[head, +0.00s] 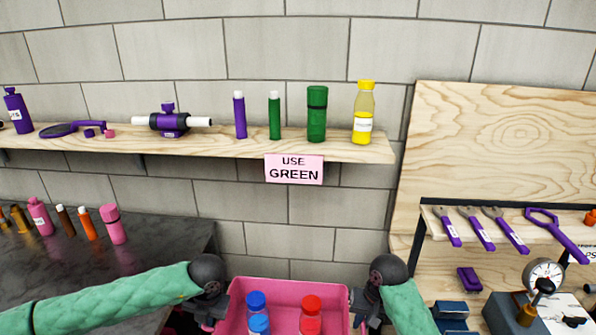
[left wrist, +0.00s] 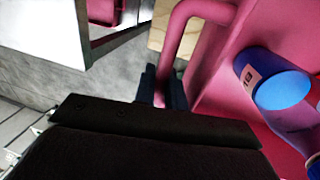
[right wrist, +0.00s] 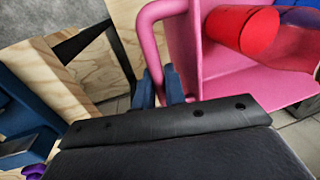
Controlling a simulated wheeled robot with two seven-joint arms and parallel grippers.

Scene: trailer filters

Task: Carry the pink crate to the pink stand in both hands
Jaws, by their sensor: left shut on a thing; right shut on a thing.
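The pink crate (head: 280,288) is at the bottom middle of the head view, its lower part cut off by the frame. My left gripper (head: 210,322) is shut on the crate's left handle, a pink bar (left wrist: 190,30) in the left wrist view. My right gripper (head: 362,318) is shut on the right handle, a pink bar (right wrist: 150,25) in the right wrist view. I cannot make out the pink stand in the head view.
A wooden shelf (head: 220,143) with bottles and a "USE GREEN" sign (head: 294,169) is on the block wall. A dark counter (head: 165,240) with bottles stands at left. At right are a tool rack (head: 500,228) and a gauge (head: 543,277).

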